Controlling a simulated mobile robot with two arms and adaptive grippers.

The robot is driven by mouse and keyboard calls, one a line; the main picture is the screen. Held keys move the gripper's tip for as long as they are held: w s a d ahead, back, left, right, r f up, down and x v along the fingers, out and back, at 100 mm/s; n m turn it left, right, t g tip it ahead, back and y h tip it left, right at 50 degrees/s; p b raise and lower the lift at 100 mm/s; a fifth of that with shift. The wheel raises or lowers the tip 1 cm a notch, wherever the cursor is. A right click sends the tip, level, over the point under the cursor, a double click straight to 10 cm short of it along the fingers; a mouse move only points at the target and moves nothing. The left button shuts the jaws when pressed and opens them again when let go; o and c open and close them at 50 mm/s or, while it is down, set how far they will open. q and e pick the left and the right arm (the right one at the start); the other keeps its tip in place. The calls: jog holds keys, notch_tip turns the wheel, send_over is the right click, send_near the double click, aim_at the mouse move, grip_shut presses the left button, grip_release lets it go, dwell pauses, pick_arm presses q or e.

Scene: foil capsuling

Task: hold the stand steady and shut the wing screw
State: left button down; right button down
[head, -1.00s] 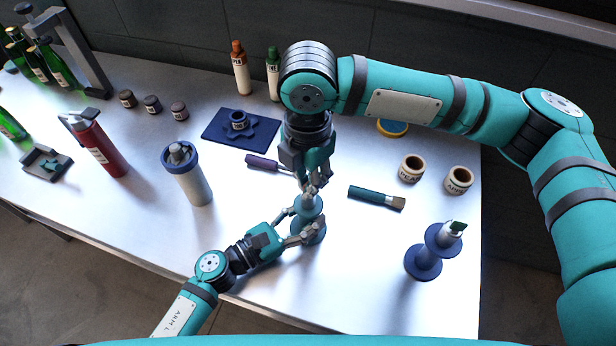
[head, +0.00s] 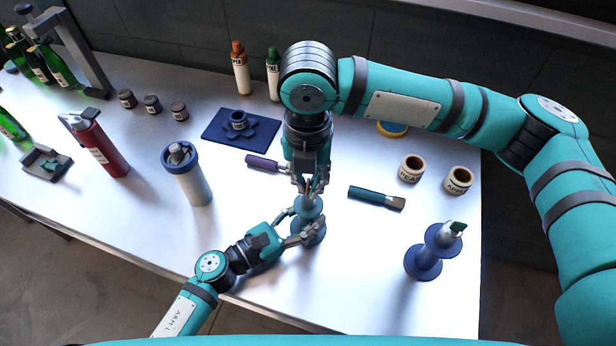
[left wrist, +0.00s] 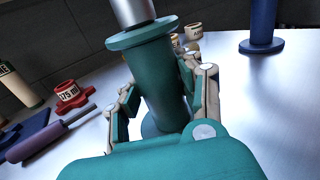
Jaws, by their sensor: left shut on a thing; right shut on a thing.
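The stand (head: 312,232), a blue-teal spool shape with a wide round rim, is upright near the table's front edge. My left gripper (head: 300,228) is shut on its body from the front left; the left wrist view also shows the stand (left wrist: 160,85) between the fingers (left wrist: 165,105). A grey metal cylinder (left wrist: 133,10) rises from its top there. My right gripper (head: 311,190) points down directly above the stand, its fingers closed at the top. The wing screw is hidden by these fingers, so I cannot see how far it is turned.
A second blue stand (head: 424,262) is at the right. A green-handled brush (head: 375,197) and a purple-handled tool (head: 263,163) lie close by. Two jars (head: 411,168) are right.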

aim_at(308, 183)
dwell(0.4)
jog(key=c, duration=1.5)
grip_release()
jog(key=shift+r, duration=0.15)
notch_tip(308, 183, up, 12)
jog(key=shift+f, duration=0.1)
pick_arm(q)
jog(key=c, duration=0.8)
grip_release()
jog(key=shift+o, duration=0.2)
jog(key=shift+a, duration=0.1)
